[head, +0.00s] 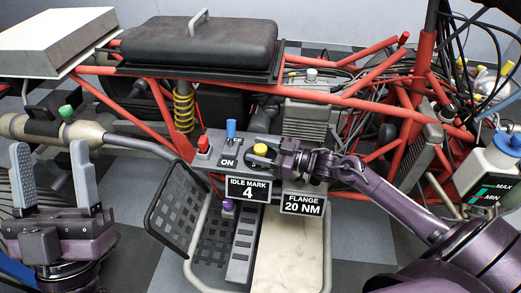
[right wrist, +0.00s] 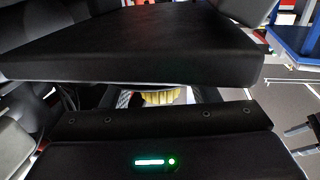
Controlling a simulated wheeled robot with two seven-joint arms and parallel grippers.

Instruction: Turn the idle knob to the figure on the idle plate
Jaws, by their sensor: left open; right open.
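The idle plate (head: 248,190) is a black sign reading "IDLE MARK 4". Just above it in the head view is a yellow round knob (head: 260,149), which I take to be the idle knob. My right gripper (head: 268,157) is at this knob and partly hides it. In the right wrist view the ribbed yellow side of the knob (right wrist: 158,97) shows between my open fingers; I cannot tell whether they touch it. The knob's scale and setting cannot be read. My left gripper (head: 52,172) is open and empty at the far left, its fingers upright.
A panel beside the knob carries a red switch (head: 203,146) and a blue lever (head: 231,131) marked ON. A "FLANGE 20 NM" plate (head: 303,204) hangs right of the idle plate. Red frame tubes (head: 350,101) and a black seat (head: 200,45) lie behind. A purple ball (head: 228,205) is below.

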